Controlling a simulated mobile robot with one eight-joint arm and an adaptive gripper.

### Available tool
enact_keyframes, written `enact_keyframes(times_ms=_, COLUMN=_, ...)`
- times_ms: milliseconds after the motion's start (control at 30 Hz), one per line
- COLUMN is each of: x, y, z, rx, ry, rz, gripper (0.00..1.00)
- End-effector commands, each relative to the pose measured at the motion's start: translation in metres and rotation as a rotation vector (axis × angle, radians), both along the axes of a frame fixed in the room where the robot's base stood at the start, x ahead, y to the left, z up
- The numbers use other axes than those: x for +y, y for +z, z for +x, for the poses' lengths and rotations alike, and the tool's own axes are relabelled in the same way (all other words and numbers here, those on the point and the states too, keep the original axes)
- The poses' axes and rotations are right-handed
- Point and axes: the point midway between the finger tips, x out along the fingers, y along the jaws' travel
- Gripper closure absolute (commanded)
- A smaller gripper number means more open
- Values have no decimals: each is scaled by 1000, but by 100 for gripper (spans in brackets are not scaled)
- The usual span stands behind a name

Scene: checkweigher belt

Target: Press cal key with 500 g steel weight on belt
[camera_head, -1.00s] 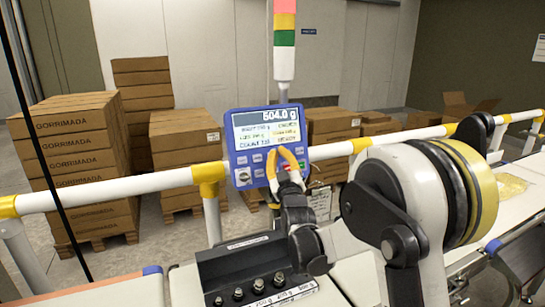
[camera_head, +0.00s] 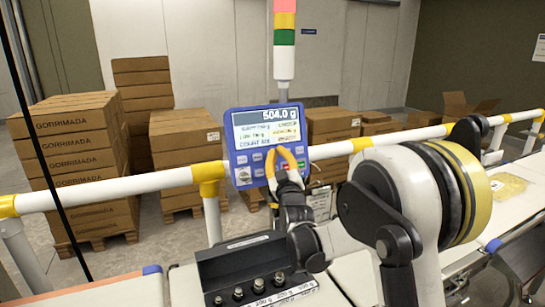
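The blue checkweigher panel (camera_head: 243,142) stands upright behind the rail. Its screen (camera_head: 267,127) reads 504.0 g; the smaller text is too blurred to read surely. Grey keys sit below the screen, with a red and a green key at the right. I cannot read which one is cal. My gripper (camera_head: 277,153), with yellow fingers, is in front of the panel's lower middle and hides some keys. I cannot tell whether it touches the panel or how far its fingers are apart. I cannot make out the 500 g weight on the belt; my arm covers part of the belt.
A black weight block (camera_head: 226,263) with several small steel weights stands in front, below my gripper. A white and yellow rail (camera_head: 130,187) runs across. A signal tower (camera_head: 285,60) rises above the panel. Stacked cartons (camera_head: 80,165) stand behind. A yellowish packet (camera_head: 510,186) lies on the right belt.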

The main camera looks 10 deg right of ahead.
Motion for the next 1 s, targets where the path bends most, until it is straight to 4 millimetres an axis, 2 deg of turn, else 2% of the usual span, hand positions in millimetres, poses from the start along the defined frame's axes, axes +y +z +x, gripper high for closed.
enact_keyframes(times_ms=1000, x=2, y=-2, z=8, rx=0, ry=0, rz=0, gripper=100)
